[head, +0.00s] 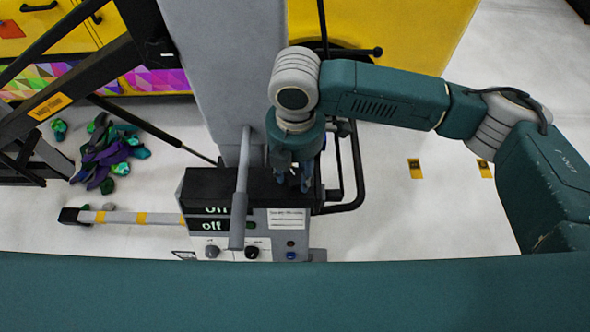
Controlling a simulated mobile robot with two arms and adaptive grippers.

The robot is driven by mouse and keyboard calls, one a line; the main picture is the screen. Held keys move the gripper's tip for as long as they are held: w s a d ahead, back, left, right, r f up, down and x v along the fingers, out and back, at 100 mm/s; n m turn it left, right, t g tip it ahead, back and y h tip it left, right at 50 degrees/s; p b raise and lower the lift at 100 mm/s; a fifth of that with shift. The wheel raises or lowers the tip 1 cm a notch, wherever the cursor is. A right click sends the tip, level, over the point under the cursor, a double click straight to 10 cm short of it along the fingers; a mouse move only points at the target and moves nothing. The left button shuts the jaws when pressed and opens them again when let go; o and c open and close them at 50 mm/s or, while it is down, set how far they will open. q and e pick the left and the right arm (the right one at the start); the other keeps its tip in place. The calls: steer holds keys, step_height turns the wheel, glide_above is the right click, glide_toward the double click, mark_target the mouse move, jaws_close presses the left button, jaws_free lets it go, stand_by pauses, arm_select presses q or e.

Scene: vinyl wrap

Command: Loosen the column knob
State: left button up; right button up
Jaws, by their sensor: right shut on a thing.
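The grey column (222,75) stands upright at the middle of the head view, with a control box at its foot. My right gripper (292,178) points down beside the column, at the upper right part of the box. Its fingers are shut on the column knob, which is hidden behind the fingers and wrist. My left gripper is not in view.
The control box (205,198) has knobs and "off" displays, with a grey lever (240,190) in front. Black tube rails (358,175) stand right of my gripper. Purple and green scraps (100,160) lie on the left floor. White floor is open at right.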

mark_target(296, 175)
steer(key=shift+w+r, duration=0.15)
steer(key=o, duration=1.2)
steer(key=shift+d, duration=0.1)
step_height(296, 175, up, 12)
steer(key=shift+f, duration=0.1)
